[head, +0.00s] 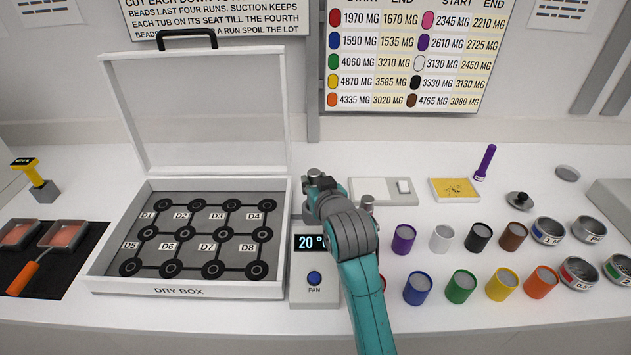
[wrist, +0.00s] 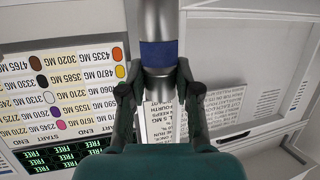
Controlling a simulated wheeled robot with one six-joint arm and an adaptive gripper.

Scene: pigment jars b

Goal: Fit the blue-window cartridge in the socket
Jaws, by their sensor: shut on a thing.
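The blue-window cartridge shows in the wrist view as a grey metal cylinder (wrist: 158,18) with a dark blue band (wrist: 158,55). My gripper (wrist: 158,85) is shut on it, one finger on each side. In the head view my gripper (head: 320,182) is above the back of the fan unit (head: 315,293), beside the dry box. There my own arm hides most of the cartridge. I cannot make out the socket; my arm covers part of the fan unit, which has a "20°" display and a blue button.
The open dry box (head: 185,287) stands close on the left, its lid (head: 195,110) raised. A pale switch box (head: 385,186) is right of my gripper. Several coloured jars, such as the purple jar (head: 404,239), stand on the right. The front counter edge is mostly clear.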

